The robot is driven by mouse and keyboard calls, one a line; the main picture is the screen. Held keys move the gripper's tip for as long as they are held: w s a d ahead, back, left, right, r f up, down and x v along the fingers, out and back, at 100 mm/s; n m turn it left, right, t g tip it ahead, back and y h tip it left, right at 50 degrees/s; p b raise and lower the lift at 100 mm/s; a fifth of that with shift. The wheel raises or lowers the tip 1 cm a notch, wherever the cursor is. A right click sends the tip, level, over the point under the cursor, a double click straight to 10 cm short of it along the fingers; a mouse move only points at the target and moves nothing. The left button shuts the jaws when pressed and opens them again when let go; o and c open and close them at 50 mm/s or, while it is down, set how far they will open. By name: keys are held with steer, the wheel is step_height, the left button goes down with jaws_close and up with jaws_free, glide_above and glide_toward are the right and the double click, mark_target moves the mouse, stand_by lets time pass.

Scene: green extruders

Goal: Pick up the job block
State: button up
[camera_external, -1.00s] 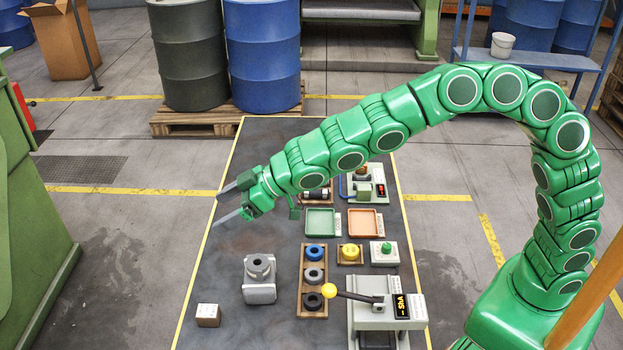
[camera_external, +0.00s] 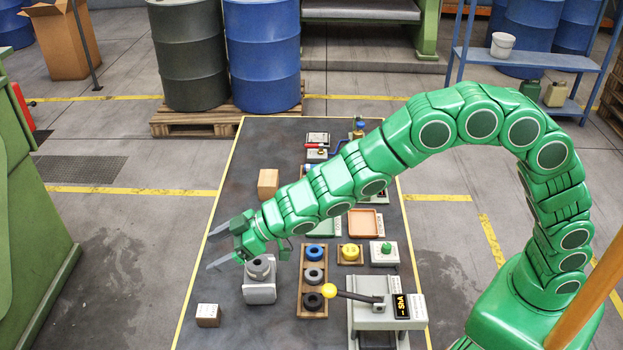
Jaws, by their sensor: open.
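A small brown block with a pale, marked top (camera_external: 208,316) sits on the dark mat (camera_external: 225,200) near its front left corner. A plain wooden block (camera_external: 268,184) sits farther back on the mat. I cannot tell for certain which one is the job block; the marked one carries print too small to read. My gripper (camera_external: 212,250) is open and empty, with its two fingers pointing left. In the picture it lies above the marked block and below left of the plain one, apart from both.
A grey metal fixture (camera_external: 260,285) stands just right of the marked block. A wooden rack of rings (camera_external: 313,305), a yellow-knobbed lever press (camera_external: 375,312) and an orange tray (camera_external: 363,223) are farther right. The mat's left strip is mostly clear.

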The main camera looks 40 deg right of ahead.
glide_toward(211, 310)
steer(key=x, duration=0.3)
steer(key=shift+w+a+r, duration=0.15)
steer(key=shift+w+a, duration=0.05)
steer(key=shift+a, duration=0.05)
steer(key=shift+x, duration=1.15)
steer(key=shift+f+x, duration=0.2)
steer(key=shift+x, duration=2.45)
steer(key=shift+s+f, duration=0.1)
steer(key=shift+s, duration=0.05)
steer(key=shift+c, duration=0.2)
steer(key=c, duration=1.2)
